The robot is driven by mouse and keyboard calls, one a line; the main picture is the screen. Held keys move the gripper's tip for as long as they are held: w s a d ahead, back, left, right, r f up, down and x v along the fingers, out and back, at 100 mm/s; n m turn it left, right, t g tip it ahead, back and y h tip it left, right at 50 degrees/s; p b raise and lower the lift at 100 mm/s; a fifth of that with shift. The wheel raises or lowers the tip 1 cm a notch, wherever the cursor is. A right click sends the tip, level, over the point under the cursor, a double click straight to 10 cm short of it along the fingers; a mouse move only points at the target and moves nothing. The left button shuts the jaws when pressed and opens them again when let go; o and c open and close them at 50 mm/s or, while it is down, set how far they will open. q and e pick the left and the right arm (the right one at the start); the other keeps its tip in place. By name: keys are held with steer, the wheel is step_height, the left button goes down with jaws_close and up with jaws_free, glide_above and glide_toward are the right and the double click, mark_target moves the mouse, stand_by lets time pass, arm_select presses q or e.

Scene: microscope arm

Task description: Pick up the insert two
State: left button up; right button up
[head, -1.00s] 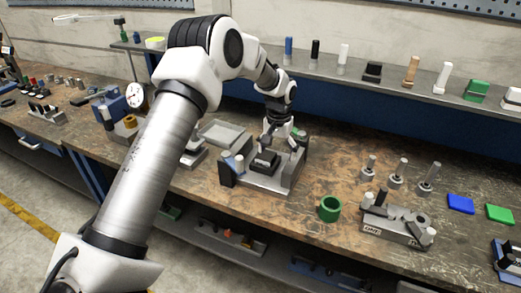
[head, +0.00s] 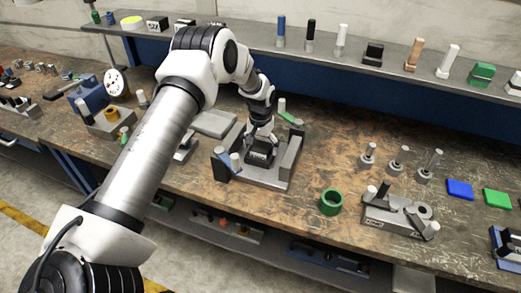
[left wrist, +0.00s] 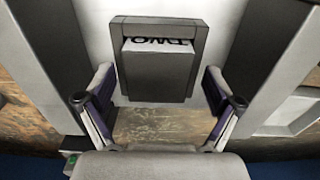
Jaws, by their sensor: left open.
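Insert two (head: 260,156) is a dark block sitting in a grey metal fixture (head: 272,180) on the workbench. In the left wrist view, insert two (left wrist: 158,80) shows a pale face with the letters "TWO" upside down. My left gripper (head: 261,140) points down just above it. In the left wrist view, the open fingers of my left gripper (left wrist: 158,98) stand on either side of the block's near end, with a visible gap at each side. The head view hides the exact finger positions. My right gripper is not in view.
The fixture's upright walls rise close beside the gripper. A green ring (head: 331,202) and a grey fixture (head: 400,218) stand to the right. A grey tray (head: 214,124) lies to the left. A raised shelf (head: 340,60) with several small parts runs behind.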

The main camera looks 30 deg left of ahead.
arm_select(q)
steer(key=shift+s+d+r, duration=0.15)
steer(key=shift+d+r, duration=0.05)
steer(key=shift+d, duration=0.05)
steer(key=c, duration=1.1)
steer(key=shift+a, duration=0.1)
jaws_close()
steer(key=shift+r, duration=0.1)
